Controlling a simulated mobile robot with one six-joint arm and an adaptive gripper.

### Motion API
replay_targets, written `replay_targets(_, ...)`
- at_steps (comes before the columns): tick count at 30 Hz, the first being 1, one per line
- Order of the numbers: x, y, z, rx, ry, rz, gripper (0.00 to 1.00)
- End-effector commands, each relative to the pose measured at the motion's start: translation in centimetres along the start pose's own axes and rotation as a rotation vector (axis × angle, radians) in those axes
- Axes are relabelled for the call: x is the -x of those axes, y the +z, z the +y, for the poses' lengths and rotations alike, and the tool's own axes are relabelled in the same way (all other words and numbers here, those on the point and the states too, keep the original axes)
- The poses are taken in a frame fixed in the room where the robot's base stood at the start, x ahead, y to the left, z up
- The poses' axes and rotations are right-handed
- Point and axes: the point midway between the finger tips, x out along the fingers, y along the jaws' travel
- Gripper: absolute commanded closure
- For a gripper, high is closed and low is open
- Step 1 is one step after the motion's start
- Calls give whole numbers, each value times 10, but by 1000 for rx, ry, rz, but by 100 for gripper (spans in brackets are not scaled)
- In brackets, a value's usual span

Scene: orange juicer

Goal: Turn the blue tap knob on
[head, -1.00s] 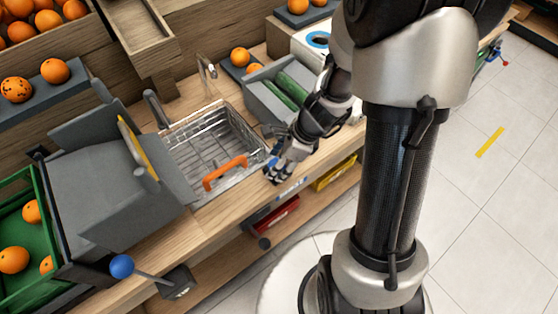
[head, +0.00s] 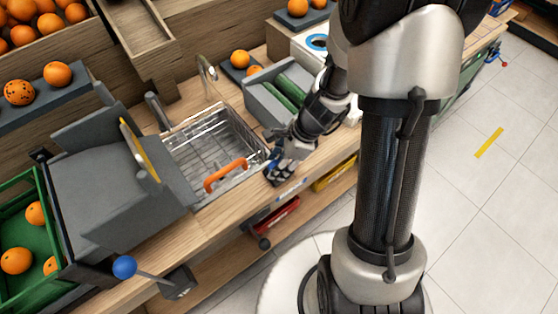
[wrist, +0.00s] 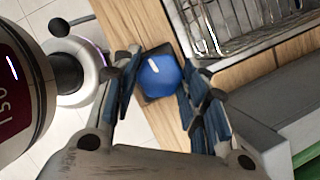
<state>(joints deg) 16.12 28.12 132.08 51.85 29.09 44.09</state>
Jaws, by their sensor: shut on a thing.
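The blue tap knob (wrist: 158,77) shows in the wrist view, round, with a short white mark on its face. It sits on a dark square base on the wooden counter, beside the sink. My gripper (wrist: 163,84) has its blue-padded fingers on both sides of the knob and is shut on it. In the head view my gripper (head: 276,170) is at the counter's front edge, right of the sink; the knob is hard to tell from the fingers there. The tap spout (head: 208,68) stands behind the sink.
The sink (head: 215,140) holds a wire rack and an orange-handled thing (head: 225,174). A grey bin (head: 270,97) with green inside stands right of it. A grey juicer body (head: 110,185) is left. A blue ball-ended lever (head: 124,267) juts out in front.

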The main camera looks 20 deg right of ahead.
Motion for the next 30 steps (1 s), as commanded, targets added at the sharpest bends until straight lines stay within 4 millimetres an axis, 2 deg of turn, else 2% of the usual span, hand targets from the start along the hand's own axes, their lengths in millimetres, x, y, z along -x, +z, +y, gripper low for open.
replay_targets(30, 0, 4, -5, 882, 366, 0, 84)
